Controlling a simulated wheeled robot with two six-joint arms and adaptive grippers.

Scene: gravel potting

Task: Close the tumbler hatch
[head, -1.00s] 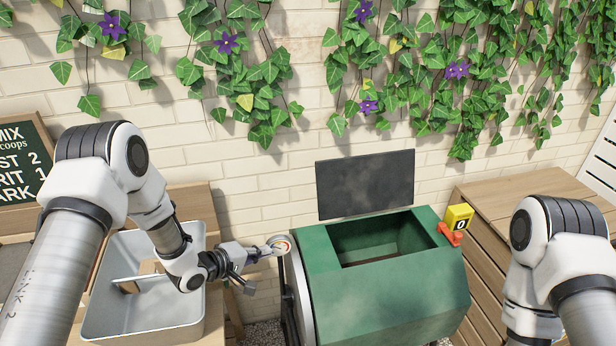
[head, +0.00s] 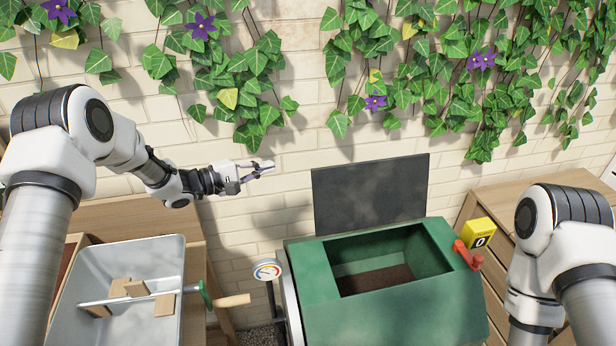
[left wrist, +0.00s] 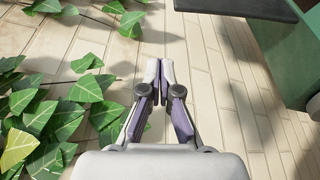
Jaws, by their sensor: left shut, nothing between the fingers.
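The green tumbler (head: 400,307) stands in front of the brick wall with its top opening uncovered. Dark brown material lies inside it. The dark grey hatch (head: 370,196) stands upright, open, behind the opening. My left gripper (head: 264,168) is raised left of the hatch, shut and empty, apart from it. In the left wrist view, the fingertips (left wrist: 161,72) are together over bare wall. The dark hatch edge (left wrist: 235,6) and green tumbler side (left wrist: 282,55) show at the right there. My right arm is at the right edge, and its gripper is hidden.
A grey tray (head: 135,255) at left holds wooden blocks, with a wooden-handled tool (head: 232,301) across it. A dial gauge (head: 267,270) stands left of the tumbler. A yellow counter (head: 480,233) and red lever (head: 467,255) sit at its right. Ivy (head: 255,90) hangs above.

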